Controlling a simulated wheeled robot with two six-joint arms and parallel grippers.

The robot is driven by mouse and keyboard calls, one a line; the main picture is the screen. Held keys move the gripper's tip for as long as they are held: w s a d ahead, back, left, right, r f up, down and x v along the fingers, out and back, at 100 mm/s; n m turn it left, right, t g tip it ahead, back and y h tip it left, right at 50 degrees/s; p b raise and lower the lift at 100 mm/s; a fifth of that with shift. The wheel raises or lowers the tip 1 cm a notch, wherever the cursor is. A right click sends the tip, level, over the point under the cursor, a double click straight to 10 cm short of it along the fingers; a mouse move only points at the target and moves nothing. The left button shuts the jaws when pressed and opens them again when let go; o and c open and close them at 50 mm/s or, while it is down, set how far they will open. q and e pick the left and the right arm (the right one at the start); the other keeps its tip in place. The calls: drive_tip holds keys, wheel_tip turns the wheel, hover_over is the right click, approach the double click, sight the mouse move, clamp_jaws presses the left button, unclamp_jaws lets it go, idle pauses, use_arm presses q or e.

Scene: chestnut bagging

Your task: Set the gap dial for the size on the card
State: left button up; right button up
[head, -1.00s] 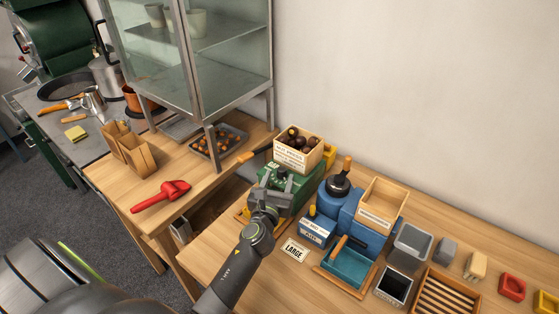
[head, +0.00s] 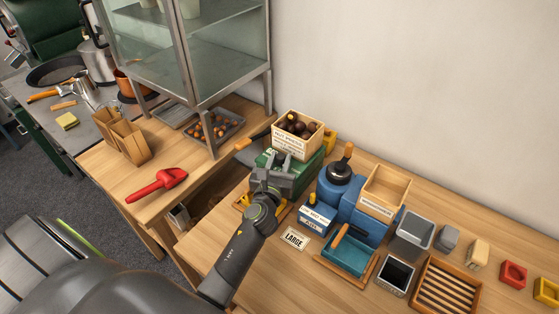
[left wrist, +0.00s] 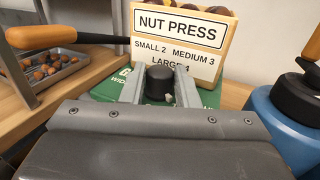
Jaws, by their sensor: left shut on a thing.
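The green nut press (head: 310,170) stands on the bench with a wooden hopper (head: 298,136) of chestnuts on top. In the left wrist view its hopper label (left wrist: 182,45) reads "NUT PRESS, SMALL 2, MEDIUM 3, LARGE 4". The black gap dial (left wrist: 159,84) is between the fingers of my left gripper (left wrist: 160,92), which is shut on it. A small pale mark shows low on the dial; the number it points to is not readable. The card (head: 295,238) lies on the bench and reads "LARGE". In the head view my left gripper (head: 275,172) hides the dial.
A blue machine (head: 345,205) with a wooden hopper and teal tray (head: 347,256) stands just right of the press. Grey bins (head: 414,230) and a slatted wooden tray (head: 446,287) are further right. A red scoop (head: 158,185) and tray of chestnuts (head: 222,126) lie left.

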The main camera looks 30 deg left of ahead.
use_arm(q)
drive_tip(key=shift+a+r+m+h+p, duration=0.2)
drive_tip(key=shift+m+h+p, duration=0.35)
drive_tip(key=shift+p, duration=0.25)
drive_tip(key=shift+a+m+t+h+p, duration=0.1)
drive_tip(key=shift+m+t+h+p, duration=0.2)
drive_tip(key=shift+m+h+p, duration=0.6)
drive_tip(key=m+h, duration=0.1)
drive_tip(key=h, duration=0.2)
drive_tip(key=shift+a+f, duration=0.1)
drive_tip(key=shift+m+h, duration=0.55)
drive_tip(key=shift+h, duration=0.3)
drive_tip(key=h, duration=0.1)
drive_tip(key=m+g+h+b, duration=0.1)
drive_tip(key=shift+w+a+f+m+h, duration=0.1)
drive_tip(key=shift+a+f+m+h, duration=0.1)
drive_tip(key=shift+m+h, duration=0.1)
drive_tip(key=m+g+h+b, duration=0.1)
drive_tip(key=m+h+b, duration=0.1)
drive_tip(key=h+b, duration=0.1)
drive_tip(key=shift+a+m+g+h, duration=0.1)
drive_tip(key=shift+m+g+h, duration=0.2)
drive_tip(key=shift+g+h, duration=0.1)
drive_tip(key=shift+w+r+m+g+h+b, duration=0.1)
drive_tip(key=shift+m+g+h+b, duration=0.5)
drive_tip(key=shift+b, duration=0.65)
